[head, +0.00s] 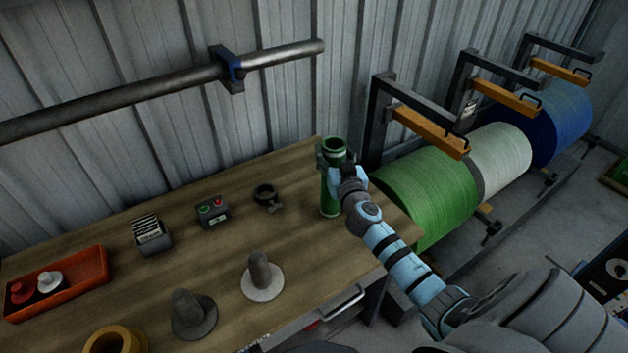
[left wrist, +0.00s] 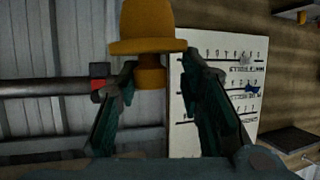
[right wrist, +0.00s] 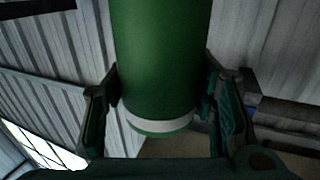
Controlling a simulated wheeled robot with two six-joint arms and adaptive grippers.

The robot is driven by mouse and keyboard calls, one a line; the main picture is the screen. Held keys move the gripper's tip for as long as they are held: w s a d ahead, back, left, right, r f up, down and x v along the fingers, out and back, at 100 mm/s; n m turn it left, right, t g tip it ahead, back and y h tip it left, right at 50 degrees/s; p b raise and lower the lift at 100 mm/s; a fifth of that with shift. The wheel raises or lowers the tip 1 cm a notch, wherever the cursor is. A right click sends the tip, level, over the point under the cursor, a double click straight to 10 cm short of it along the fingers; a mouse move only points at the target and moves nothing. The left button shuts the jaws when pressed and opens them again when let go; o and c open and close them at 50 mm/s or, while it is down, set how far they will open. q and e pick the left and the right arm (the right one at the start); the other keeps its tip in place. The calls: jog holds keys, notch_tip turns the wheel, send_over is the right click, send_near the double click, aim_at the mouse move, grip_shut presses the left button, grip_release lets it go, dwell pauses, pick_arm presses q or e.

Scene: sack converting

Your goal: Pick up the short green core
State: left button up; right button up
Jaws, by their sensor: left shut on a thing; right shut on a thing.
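The short green core (head: 330,198) is upright at the right end of the bench in the head view. My right gripper (head: 336,158) is shut on it near its upper part. In the right wrist view the green core (right wrist: 160,45) fills the space between the fingers (right wrist: 162,88), with a pale band near its close end. I cannot tell whether its base touches the bench. My left gripper (left wrist: 156,76) shows only in the left wrist view. It is shut on a yellow flanged piece (left wrist: 148,22).
The bench (head: 320,245) carries two cone-shaped posts (head: 185,315) (head: 262,278), a yellow ring (head: 115,340), a red tray (head: 75,290), a card holder (head: 150,235), a button box (head: 212,211) and a dark clamp (head: 266,196). A long bar (head: 130,85) runs along the wall. A green roll (head: 425,195) stands close right.

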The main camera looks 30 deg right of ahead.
grip_shut()
pick_arm(q)
jog(key=shift+r, duration=0.1)
pick_arm(e)
jog(key=shift+r, duration=0.1)
